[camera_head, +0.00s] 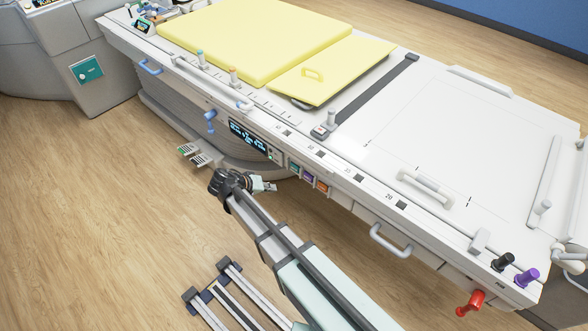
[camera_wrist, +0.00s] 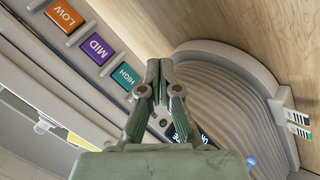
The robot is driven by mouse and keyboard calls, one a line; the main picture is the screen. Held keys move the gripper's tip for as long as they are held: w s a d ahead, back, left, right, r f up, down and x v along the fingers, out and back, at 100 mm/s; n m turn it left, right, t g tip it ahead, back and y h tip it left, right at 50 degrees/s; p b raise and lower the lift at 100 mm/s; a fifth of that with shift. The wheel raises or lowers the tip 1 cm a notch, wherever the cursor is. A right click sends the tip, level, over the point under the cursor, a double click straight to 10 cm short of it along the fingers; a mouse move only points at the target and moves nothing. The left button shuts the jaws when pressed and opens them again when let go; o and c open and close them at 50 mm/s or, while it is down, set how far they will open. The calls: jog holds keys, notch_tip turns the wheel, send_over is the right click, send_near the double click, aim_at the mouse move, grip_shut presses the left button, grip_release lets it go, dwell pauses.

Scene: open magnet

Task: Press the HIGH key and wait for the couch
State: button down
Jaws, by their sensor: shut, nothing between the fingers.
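The couch (camera_head: 490,140) is a long white table with a row of three keys on its side. The teal HIGH key (camera_wrist: 125,76) lies beside the purple MID key (camera_wrist: 98,48) and the orange LOW key (camera_wrist: 63,15). In the head view the HIGH key (camera_head: 294,168) is the leftmost of the three. My gripper (camera_wrist: 158,66) is shut and empty, its tips just right of the HIGH key in the wrist view. They appear apart from the key. In the head view my gripper (camera_head: 271,187) is in front of the couch side, below and left of the keys.
A lit display (camera_head: 248,136) is on the couch side, left of the keys. Yellow pads (camera_head: 255,38) lie on top. The wooden floor (camera_head: 90,215) at left is mostly clear.

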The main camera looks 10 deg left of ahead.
aim_at(295, 168)
jog(key=w+d, duration=0.4)
jog(key=w, duration=0.3)
jog(key=shift+w, duration=0.3)
dwell(1.4)
jog(key=shift+w+d, duration=0.25)
jog(key=shift+w, duration=0.15)
